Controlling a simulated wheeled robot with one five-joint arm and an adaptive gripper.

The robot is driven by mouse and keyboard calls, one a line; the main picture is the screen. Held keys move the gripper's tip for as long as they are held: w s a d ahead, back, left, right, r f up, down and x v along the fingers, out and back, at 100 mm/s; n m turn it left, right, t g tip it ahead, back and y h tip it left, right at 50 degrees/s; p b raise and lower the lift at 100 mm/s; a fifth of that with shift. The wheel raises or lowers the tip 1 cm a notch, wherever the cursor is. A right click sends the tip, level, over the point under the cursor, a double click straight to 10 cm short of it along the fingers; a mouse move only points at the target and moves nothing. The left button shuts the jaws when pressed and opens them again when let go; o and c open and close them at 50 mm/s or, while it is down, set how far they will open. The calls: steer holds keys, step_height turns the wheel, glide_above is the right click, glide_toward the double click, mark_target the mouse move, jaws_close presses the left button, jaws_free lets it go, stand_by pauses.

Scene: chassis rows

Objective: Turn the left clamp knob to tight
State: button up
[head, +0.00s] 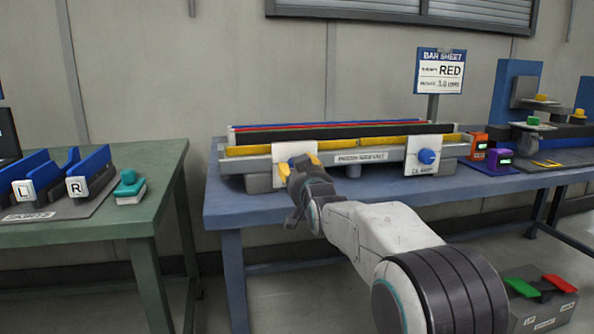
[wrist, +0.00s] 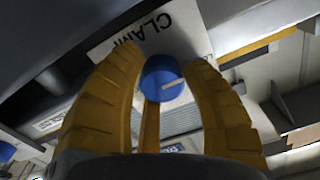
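The left clamp knob (wrist: 160,78) is round and blue with a pale pointer line, and sits on a white plate (wrist: 175,28) lettered "CLAMP" in the wrist view. My gripper (wrist: 162,72) has its yellow fingers on both sides of this knob, and they appear to touch it. In the head view my gripper (head: 299,166) is at the left white plate (head: 284,150) of the bar fixture (head: 262,166), and hides the knob. The tight mark cannot be read. A second blue knob (head: 427,156) is on the right white plate.
The fixture stands on a blue bench (head: 228,201) with coloured bars along its top. Orange (head: 479,146) and purple (head: 498,160) small devices stand to its right. A green bench (head: 120,222) is at left. A red and green pedal box (head: 540,297) is on the floor.

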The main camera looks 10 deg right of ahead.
steer(key=shift+f, duration=0.1)
steer(key=c, duration=0.6)
steer(key=shift+o, duration=0.2)
